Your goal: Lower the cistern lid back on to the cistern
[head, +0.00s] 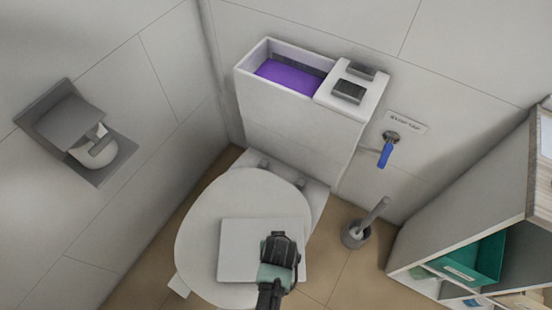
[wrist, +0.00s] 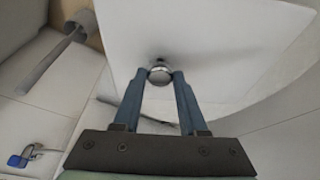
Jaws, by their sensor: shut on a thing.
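The cistern (head: 300,118) stands against the back wall. Its left part is open on top, showing purple water (head: 290,77) inside. The white cistern lid (head: 238,250), a flat square panel, is over the closed toilet seat (head: 205,215), in front of and below the cistern. My gripper (head: 278,245) is at the lid's right part in the head view. In the wrist view, its two fingers are shut on a round metal knob (wrist: 160,75) on the lid, which also shows there (wrist: 225,40). I cannot tell whether the lid touches the seat.
The cistern's right part has a fixed white top with dark buttons (head: 349,91). A blue-handled valve (head: 386,153) is on the wall beside it. A toilet brush (head: 362,229) stands on the floor. A paper holder (head: 77,132) is on the left wall, and a shelf unit (head: 465,185) is at right.

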